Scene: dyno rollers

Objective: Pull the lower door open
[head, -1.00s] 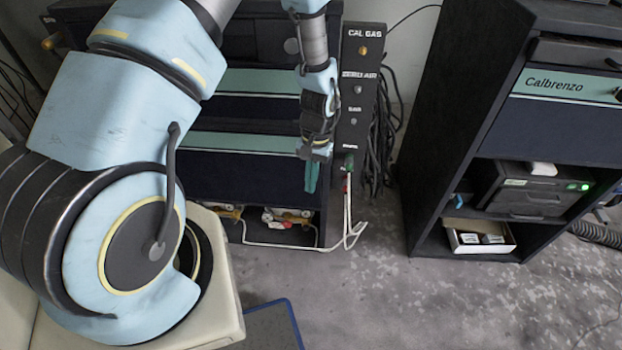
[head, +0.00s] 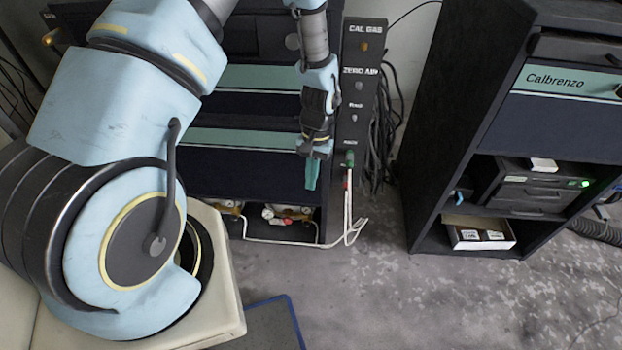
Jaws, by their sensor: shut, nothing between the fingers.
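The lower door (head: 240,171) is a dark navy panel with a teal band (head: 240,138) along its top, on the black cabinet behind my arm. It looks closed, and my arm covers its left part. Another navy door with a teal band (head: 258,78) sits above it. My gripper (head: 312,175) points down at the right end of the lower door, with its teal fingers together and nothing seen between them. I cannot tell whether the fingers touch the door. No handle on the lower door can be made out.
A black gas panel (head: 358,100) with knobs, a green fitting and white hoses stands just right of my gripper. Gauges (head: 290,213) sit in the open bay below the lower door. A second cabinet (head: 440,130) stands at the right. The grey floor (head: 390,290) between is clear.

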